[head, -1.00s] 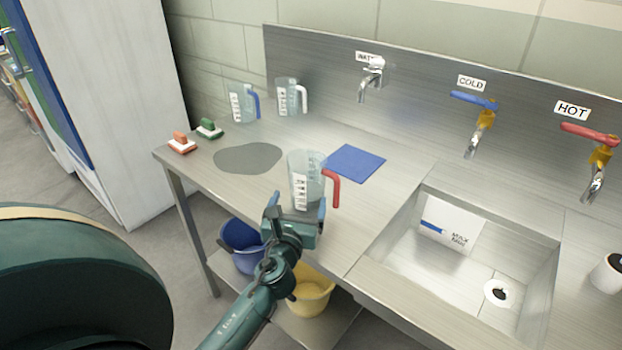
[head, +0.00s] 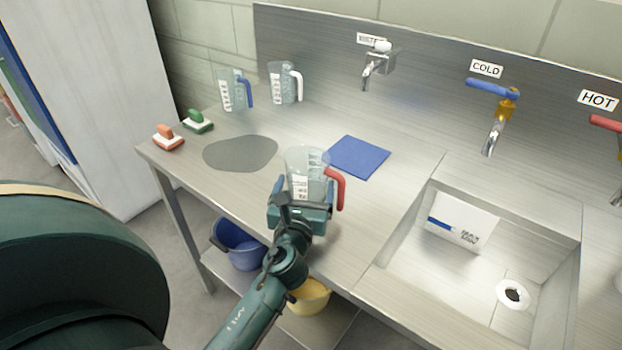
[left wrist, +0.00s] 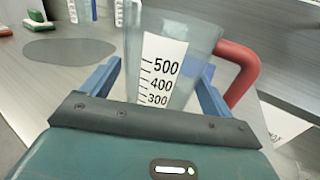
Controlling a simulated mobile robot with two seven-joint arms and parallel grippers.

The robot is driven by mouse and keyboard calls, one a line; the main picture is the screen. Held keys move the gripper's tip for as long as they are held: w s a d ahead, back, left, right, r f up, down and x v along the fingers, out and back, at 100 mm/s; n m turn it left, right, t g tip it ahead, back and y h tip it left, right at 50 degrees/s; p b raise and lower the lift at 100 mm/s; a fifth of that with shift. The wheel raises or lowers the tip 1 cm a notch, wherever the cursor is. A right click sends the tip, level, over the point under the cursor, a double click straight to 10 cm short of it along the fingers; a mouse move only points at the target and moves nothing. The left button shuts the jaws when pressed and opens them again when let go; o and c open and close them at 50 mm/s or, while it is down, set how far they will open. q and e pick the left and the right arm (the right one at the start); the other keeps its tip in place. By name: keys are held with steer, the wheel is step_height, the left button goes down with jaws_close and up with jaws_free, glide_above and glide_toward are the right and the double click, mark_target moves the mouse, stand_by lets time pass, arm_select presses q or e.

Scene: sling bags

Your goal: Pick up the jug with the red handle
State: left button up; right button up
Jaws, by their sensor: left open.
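The clear jug with the red handle (head: 304,164) stands upright on the steel counter, its handle to the right. My left gripper (head: 305,190) is at the jug's near side, level with its lower part. In the left wrist view the open blue fingers (left wrist: 158,88) lie on either side of the jug (left wrist: 172,62), with the red handle outside the right finger. Whether the fingers touch the jug cannot be told. The gripper hides the jug's base. My right gripper is not in view.
Jugs with a blue handle (head: 235,92) and a white handle (head: 285,82) stand at the back. A grey mat (head: 240,153), a blue mat (head: 359,157) and two brushes lie on the counter. The sink (head: 470,270) is at the right, with taps above it.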

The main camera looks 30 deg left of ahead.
arm_select(q)
steer(key=shift+w, duration=0.2)
steer(key=shift+r, duration=0.1)
steer(key=c, duration=0.9)
